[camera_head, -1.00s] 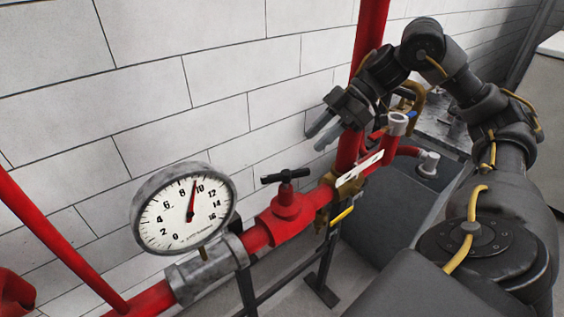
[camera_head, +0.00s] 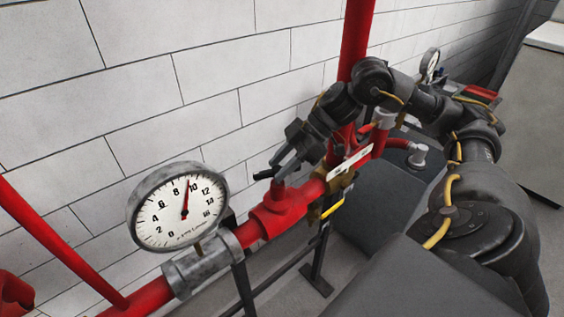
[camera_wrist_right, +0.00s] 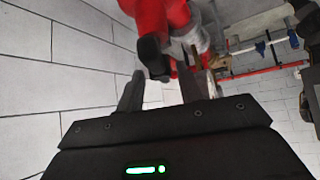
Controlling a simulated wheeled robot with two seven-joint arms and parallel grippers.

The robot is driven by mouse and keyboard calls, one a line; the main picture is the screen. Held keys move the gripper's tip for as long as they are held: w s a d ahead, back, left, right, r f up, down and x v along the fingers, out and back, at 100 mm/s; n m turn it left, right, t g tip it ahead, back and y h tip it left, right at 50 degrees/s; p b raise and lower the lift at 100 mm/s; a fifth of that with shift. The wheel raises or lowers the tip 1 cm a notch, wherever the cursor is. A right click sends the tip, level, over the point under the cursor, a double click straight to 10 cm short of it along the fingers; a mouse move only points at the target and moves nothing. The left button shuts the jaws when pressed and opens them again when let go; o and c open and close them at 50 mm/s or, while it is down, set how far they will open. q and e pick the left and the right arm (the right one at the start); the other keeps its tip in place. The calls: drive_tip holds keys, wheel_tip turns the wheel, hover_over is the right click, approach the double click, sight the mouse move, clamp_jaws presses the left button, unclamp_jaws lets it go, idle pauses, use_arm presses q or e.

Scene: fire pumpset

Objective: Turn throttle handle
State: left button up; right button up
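The throttle handle (camera_head: 263,174) is a black bar on top of a red valve body (camera_head: 278,211) in the red pipe, in the middle of the head view. My right gripper (camera_head: 279,160) is just above and behind it, covering the handle's right part. In the right wrist view the handle (camera_wrist_right: 151,57) shows as a dark rounded end in front of the red valve. There the two fingers of my right gripper (camera_wrist_right: 160,80) stand apart, with the handle's end between or just beyond their tips. I cannot tell whether they touch. My left gripper is not in view.
A round white pressure gauge (camera_head: 178,207) stands on the pipe left of the valve. A vertical red pipe (camera_head: 354,35) and a white label plate (camera_head: 350,162) are close to my right arm. A tiled wall (camera_head: 200,70) runs behind.

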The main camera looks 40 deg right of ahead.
drive_tip(key=shift+c, duration=0.6)
clamp_jaws()
drive_tip(key=shift+r+n+g+p, duration=0.3)
drive_tip(key=shift+r+p, duration=0.05)
drive_tip(key=shift+p, duration=0.55)
drive_tip(key=shift+w+f+n+g+p, duration=0.1)
drive_tip(key=shift+f+n+g+p, duration=0.15)
drive_tip(key=shift+n+p, duration=0.2)
drive_tip(key=shift+o, duration=0.6)
unclamp_jaws()
